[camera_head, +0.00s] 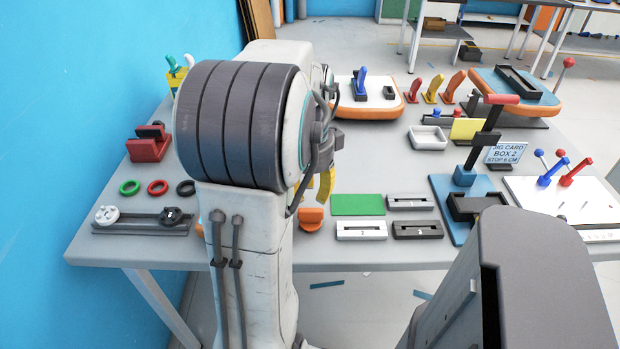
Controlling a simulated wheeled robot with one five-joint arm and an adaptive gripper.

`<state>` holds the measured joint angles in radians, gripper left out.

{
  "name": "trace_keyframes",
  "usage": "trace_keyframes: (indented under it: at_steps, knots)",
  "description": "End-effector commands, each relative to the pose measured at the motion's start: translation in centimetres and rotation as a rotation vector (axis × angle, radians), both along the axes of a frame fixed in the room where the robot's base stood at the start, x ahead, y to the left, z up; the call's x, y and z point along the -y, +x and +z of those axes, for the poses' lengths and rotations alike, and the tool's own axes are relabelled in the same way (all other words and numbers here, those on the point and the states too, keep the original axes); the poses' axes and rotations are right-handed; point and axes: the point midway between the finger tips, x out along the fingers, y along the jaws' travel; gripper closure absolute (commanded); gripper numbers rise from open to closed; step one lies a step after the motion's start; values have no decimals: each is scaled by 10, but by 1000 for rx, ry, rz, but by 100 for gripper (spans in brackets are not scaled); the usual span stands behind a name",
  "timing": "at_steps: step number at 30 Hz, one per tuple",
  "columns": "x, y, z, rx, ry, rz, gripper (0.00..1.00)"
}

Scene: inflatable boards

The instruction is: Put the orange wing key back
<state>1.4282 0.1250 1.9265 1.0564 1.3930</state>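A small orange piece (311,218), which looks like the orange wing key, is at the table's front edge area, just right of my arm's column. It has a rounded lower part and a flatter top. My gripper (322,188) is mostly hidden behind my own arm. Only its yellow finger parts show, just above and slightly right of the orange piece in the picture. I cannot tell whether the fingers touch it, or whether they are open. Any seat for the key is not clearly identifiable.
Right of the orange piece lie a green mat (357,205) and several slotted blocks (361,230). Three coloured rings (158,187) and a rail (142,222) lie left. A blue stand (458,190) rises at right. Orange-edged boards (371,111) are behind.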

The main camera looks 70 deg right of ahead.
Motion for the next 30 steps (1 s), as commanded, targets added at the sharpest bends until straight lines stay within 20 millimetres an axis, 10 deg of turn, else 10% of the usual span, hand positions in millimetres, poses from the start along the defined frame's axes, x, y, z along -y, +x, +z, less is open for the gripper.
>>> trace_keyframes:
  at_steps: [17, 23, 30]
  knots:
    - [-4, 5, 33, 0, -2, 30, 72]
    - [-31, 48, 36, -1, -28, 318, 72]
    - [-112, 121, 37, -2, -93, 991, 72]
